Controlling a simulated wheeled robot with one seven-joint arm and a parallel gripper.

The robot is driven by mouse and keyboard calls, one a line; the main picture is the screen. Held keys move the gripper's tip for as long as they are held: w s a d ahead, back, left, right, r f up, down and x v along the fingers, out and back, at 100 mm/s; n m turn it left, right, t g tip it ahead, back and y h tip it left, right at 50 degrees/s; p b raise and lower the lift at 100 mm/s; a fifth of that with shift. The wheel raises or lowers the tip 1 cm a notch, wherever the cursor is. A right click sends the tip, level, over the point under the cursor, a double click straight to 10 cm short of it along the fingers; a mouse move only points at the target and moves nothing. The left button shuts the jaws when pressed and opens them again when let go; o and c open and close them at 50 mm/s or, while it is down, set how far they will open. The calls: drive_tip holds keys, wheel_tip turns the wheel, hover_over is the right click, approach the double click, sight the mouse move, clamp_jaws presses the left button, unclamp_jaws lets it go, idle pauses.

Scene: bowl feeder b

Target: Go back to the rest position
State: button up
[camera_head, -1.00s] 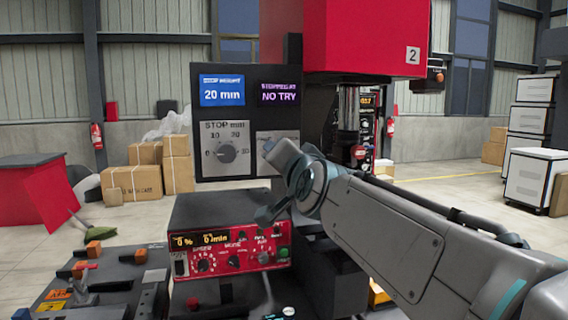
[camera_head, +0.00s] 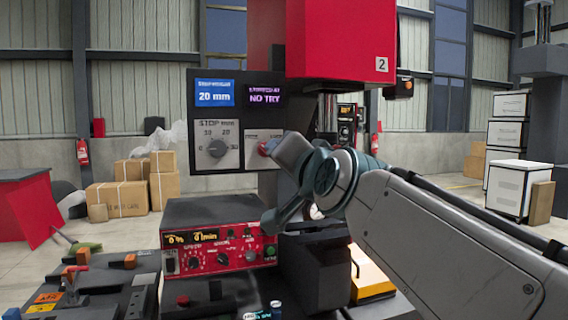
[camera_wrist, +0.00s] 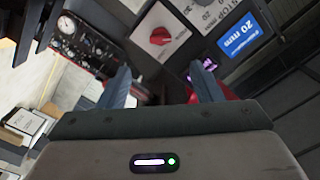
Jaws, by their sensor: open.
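My gripper (camera_wrist: 163,88) is open and empty in the wrist view, with its two dark blue-grey fingers apart. In the head view my arm reaches in from the right, and the gripper end (camera_head: 270,185) is in front of the machine's control panel (camera_head: 238,172). A red knob (camera_wrist: 160,37) on a white plate lies just beyond the fingers in the wrist view, with no contact visible.
The red control box (camera_head: 215,235) with dials and buttons stands below the panel. The red machine head (camera_head: 340,40) hangs above. A yellow-orange part (camera_head: 370,272) is under my arm. Black fixtures with orange clamps (camera_head: 80,258) are at lower left. Open floor lies behind, with cardboard boxes (camera_head: 120,198).

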drive_tip(key=s+d+f+n+g+h+p, duration=0.1)
drive_tip(key=s+d+f+g+p, duration=0.15)
drive_tip(key=f, duration=0.55)
drive_tip(key=s+d+f+n+g+h+p, duration=0.15)
drive_tip(key=f+g, duration=0.25)
drive_tip(key=f, duration=0.5)
drive_tip(key=s+d+f+n+g+h+p, duration=0.1)
drive_tip(key=s+d+f+g+p, duration=0.1)
drive_tip(key=s+d+f+g, duration=0.2)
drive_tip(key=s+d+f+n+g+h+p, duration=0.1)
drive_tip(key=s+d+f+g, duration=0.3)
drive_tip(key=s+f, duration=0.7)
drive_tip(key=shift+s+f+n+p, duration=0.15)
drive_tip(key=shift+f+n+p, duration=0.3)
drive_tip(key=shift+f+p, duration=0.25)
